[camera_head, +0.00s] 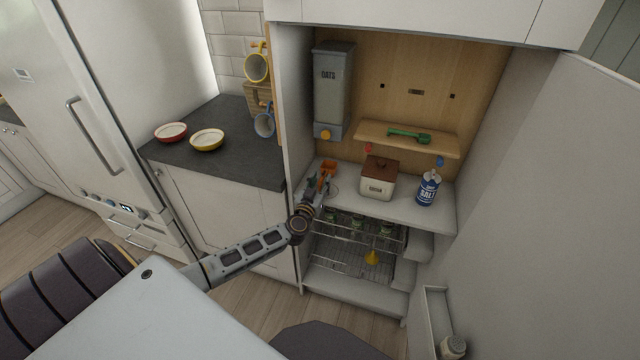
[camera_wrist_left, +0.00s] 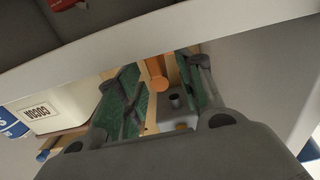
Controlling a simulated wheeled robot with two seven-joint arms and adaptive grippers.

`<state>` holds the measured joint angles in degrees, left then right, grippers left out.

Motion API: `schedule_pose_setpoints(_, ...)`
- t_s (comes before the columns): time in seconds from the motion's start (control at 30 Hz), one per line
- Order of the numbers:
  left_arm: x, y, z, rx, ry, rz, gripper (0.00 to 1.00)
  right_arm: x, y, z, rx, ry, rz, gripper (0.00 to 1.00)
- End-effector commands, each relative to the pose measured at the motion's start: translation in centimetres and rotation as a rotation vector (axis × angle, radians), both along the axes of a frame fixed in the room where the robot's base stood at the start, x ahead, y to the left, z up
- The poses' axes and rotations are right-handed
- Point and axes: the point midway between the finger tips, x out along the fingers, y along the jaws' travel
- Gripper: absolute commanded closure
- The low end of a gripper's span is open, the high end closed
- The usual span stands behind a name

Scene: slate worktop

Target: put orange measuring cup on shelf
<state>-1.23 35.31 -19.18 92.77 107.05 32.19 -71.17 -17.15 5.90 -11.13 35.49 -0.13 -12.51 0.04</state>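The orange measuring cup (camera_head: 328,167) is at the left of the cupboard, just beyond my left gripper (camera_head: 324,183). In the left wrist view an orange piece (camera_wrist_left: 157,82) shows between the two green-padded fingers of my left gripper (camera_wrist_left: 160,78). The fingers are apart, with a gap beside the piece; I see no clear grip. The wooden shelf (camera_head: 443,146) is on the cupboard's back wall, with a green measuring cup (camera_head: 408,135) lying on it. Small red (camera_head: 367,148) and blue (camera_head: 438,161) items show at its front edge. My right gripper is not in view.
A cocoa canister (camera_head: 378,179) and a salt container (camera_head: 428,188) stand on the white cupboard ledge. A grey oats dispenser (camera_head: 333,88) hangs on the left above the cup. A wire rack (camera_head: 345,262) is below. The open door (camera_head: 545,220) bounds the right.

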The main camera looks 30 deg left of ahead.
Motion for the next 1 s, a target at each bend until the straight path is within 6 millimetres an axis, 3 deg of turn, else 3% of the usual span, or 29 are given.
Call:
schedule_pose_setpoints(0.5, -3.2, -0.7, 0.0, 0.001, 0.001, 0.0, 0.63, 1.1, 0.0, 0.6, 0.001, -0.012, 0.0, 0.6)
schedule_pose_setpoints(1.0, -7.4, -1.7, 0.0, 0.001, 0.001, 0.0, 0.63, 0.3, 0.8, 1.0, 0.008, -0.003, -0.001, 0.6)
